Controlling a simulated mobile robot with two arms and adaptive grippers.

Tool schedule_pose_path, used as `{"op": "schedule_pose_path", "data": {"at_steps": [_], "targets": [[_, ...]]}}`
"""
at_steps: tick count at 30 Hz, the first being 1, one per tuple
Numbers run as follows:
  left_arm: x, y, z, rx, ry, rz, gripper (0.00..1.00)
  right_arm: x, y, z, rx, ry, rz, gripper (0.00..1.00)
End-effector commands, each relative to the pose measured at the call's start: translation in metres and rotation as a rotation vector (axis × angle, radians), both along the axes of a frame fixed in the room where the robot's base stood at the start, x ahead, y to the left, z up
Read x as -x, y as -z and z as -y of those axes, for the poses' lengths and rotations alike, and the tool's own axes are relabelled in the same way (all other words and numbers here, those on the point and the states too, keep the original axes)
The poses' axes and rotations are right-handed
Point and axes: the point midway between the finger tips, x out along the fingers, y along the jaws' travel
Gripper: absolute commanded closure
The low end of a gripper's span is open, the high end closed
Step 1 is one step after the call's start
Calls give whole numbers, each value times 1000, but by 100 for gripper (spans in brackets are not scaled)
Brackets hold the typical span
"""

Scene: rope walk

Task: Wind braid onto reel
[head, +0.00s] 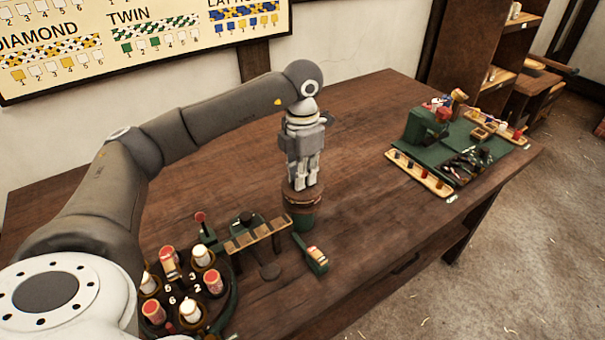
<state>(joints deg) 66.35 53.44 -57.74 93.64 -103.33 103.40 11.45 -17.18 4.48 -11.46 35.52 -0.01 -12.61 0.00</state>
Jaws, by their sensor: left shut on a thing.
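My left gripper (302,182) points straight down near the middle of the table, with its fingers shut at the top of a brown round piece that looks like the reel (302,202). This piece sits on a short green post (303,221). The fingers hide part of its top. I cannot make out any braid on it or leading to it. A dark round carousel (225,290) with numbered places holds several red and white bobbins at the front left. My right gripper is not in view.
A wooden notched bar (255,235) on a green frame stands left of the post. A small green block with a red-and-white piece (312,256) lies in front. A green mat (450,150) with tools and a green machine lies at the right. Mid-right table is clear.

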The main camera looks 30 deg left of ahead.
Motion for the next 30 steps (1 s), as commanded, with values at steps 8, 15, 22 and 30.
{"op": "schedule_pose_path", "data": {"at_steps": [8,15,22,30], "targets": [[-1,-2,-1,-1,-19,6,100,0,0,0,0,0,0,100],[-1,-2,-1,-1,-18,6,85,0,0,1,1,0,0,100],[-1,-1,-1,-1,-17,4,65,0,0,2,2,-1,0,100],[-1,-2,0,0,-16,2,65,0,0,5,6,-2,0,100]]}}
